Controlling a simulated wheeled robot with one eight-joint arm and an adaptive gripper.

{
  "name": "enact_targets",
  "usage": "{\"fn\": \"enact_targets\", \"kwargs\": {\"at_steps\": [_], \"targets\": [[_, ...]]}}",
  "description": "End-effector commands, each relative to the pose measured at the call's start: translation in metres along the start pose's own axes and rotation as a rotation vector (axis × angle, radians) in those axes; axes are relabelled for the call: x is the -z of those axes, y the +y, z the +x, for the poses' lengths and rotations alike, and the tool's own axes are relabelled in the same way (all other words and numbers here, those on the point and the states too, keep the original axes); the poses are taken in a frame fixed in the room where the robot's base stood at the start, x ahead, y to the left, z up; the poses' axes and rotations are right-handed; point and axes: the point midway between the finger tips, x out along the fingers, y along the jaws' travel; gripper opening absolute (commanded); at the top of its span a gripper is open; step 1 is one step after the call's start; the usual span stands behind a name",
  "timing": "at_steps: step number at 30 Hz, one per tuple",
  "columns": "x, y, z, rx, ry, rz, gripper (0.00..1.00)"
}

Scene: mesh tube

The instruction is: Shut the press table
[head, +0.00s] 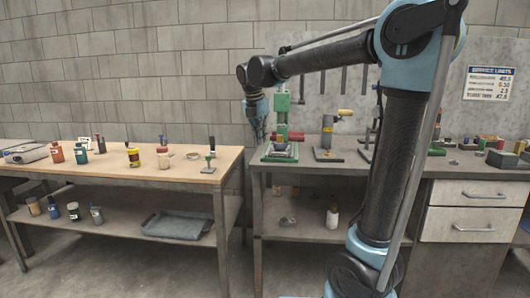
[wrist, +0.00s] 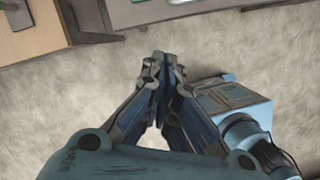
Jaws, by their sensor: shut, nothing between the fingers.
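A green press (head: 282,118) stands at the left end of the grey workbench. Its upright column rises from a low base, and a small table (head: 280,150) sits low at its front. The picture is too small to tell how far this table stands out. My gripper (head: 259,136) hangs pointing down just left of the press column, seemingly apart from it; its depth is hard to judge. In the wrist view, my gripper (wrist: 162,62) is shut and empty over bare floor. A green edge (wrist: 139,2) shows at the top of that view, perhaps part of the press.
A wooden-topped table (head: 120,170) with several bottles and small tools stands left, with a narrow gap before the grey workbench (head: 300,172). Drawers (head: 470,195) are at right.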

Motion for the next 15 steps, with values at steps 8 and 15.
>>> {"fn": "enact_targets", "kwargs": {"at_steps": [8, 15], "targets": [[0.005, 0.005, 0.034, -0.002, 0.000, -0.008, 0.00], [0.006, 0.005, 0.074, -0.003, 0.000, -0.007, 0.00]]}}
